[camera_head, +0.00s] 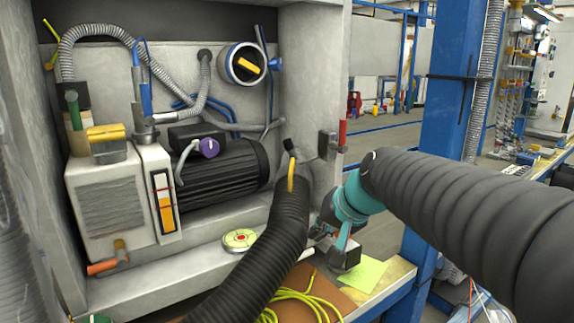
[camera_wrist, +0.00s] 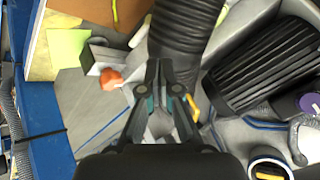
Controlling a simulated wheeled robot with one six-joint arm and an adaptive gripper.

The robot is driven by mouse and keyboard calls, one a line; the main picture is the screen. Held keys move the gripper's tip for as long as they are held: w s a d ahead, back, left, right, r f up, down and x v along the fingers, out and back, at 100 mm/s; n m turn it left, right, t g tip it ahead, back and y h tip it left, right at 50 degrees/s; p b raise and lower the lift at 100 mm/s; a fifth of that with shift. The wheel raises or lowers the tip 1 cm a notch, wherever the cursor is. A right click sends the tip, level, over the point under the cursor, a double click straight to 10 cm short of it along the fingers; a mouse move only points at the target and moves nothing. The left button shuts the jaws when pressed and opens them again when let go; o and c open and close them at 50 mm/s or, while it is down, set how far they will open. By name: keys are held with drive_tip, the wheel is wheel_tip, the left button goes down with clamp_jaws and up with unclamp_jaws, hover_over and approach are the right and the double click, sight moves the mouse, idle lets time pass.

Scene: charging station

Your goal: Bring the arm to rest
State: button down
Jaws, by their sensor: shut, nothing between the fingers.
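My gripper (camera_wrist: 158,68) shows in the wrist view with its dark fingers together and nothing between them. A black ribbed hose (camera_wrist: 185,30) lies just beyond its tips in that view; I cannot tell whether they touch. In the head view my arm, in a black ribbed sleeve with a teal joint (camera_head: 352,198), reaches in from the right to the cabinet's right edge. The black hose (camera_head: 262,255) stands left of the teal joint, in front of the cabinet.
The black ribbed motor (camera_head: 225,170) and a white pump unit (camera_head: 105,205) fill the cabinet (camera_head: 315,80). A grey block (camera_wrist: 92,57) with an orange knob and a yellow note (camera_wrist: 68,48) lie close by. A blue post (camera_head: 455,90) stands behind my arm. Yellow cable (camera_head: 300,297) lies in front.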

drive_tip(key=s+d+f+h, duration=0.1)
drive_tip(key=s+d+f, duration=0.2)
drive_tip(key=s, duration=0.4)
drive_tip(key=s+d+f+n+h, duration=0.1)
drive_tip(key=s+d+f+h, duration=0.1)
drive_tip(key=s, duration=0.5)
drive_tip(key=s+d+f+n+g+h, duration=0.1)
drive_tip(key=s+d+f, duration=0.3)
drive_tip(key=s, duration=0.3)
drive_tip(key=shift+s+d+f, duration=0.2)
drive_tip(key=shift+f, duration=0.5)
